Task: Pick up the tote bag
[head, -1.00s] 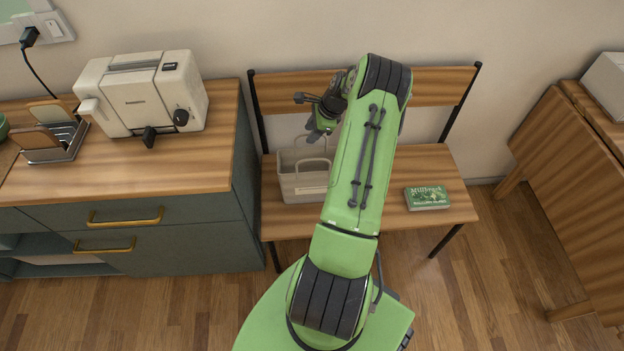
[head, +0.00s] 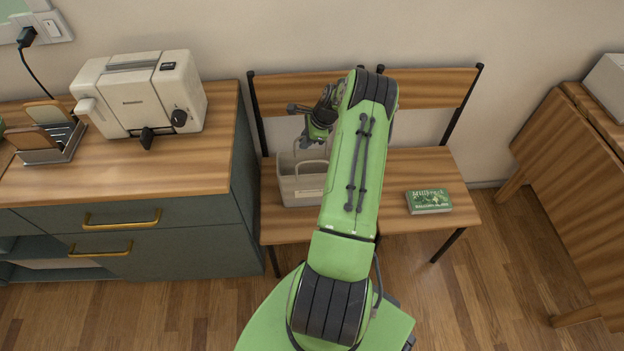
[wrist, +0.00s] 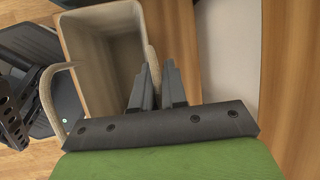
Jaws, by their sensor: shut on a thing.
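The tote bag (head: 301,190) is pale and box-shaped, with an open top and loop handles. It stands upright on the wooden bench, left of my forearm, which hides its right part. In the wrist view I look down into the open tote bag (wrist: 112,50); one handle loops out at the left. My gripper (head: 311,142) is over the back of the bag. In the wrist view my gripper (wrist: 157,75) has its fingers close together at the bag's right rim, shut on the other handle, which runs up between them.
The bench (head: 284,228) has a slatted backrest against the wall. A green book (head: 428,201) lies on its right side. A cabinet with a toaster (head: 140,95) and a toast rack (head: 52,142) stands at the left. A wooden table (head: 570,165) stands at the right.

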